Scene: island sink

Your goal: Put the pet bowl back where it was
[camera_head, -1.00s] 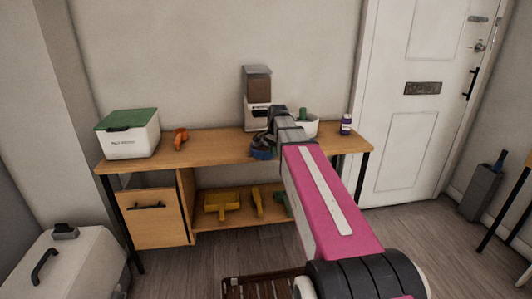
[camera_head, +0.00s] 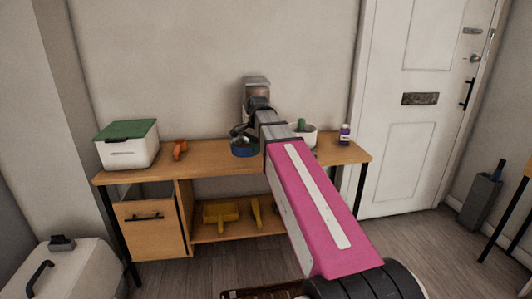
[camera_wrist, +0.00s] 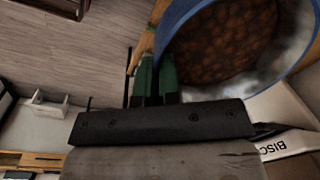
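The pet bowl (camera_head: 245,151) is blue and round, and in the wrist view (camera_wrist: 290,50) it is full of brown kibble. My gripper (camera_head: 240,134) is at the bowl's rim, over the wooden table (camera_head: 210,154) and in front of the dispenser. In the wrist view its two green fingers (camera_wrist: 156,80) close around the bowl's near rim, one on each side of the wall. Whether the bowl's base touches the tabletop cannot be told. My arm hides part of the table to the right.
A dispenser (camera_head: 256,84) stands at the back. A green-lidded white box (camera_head: 128,152) and an orange object (camera_head: 180,150) are on the left. The tabletop between orange object and bowl is clear.

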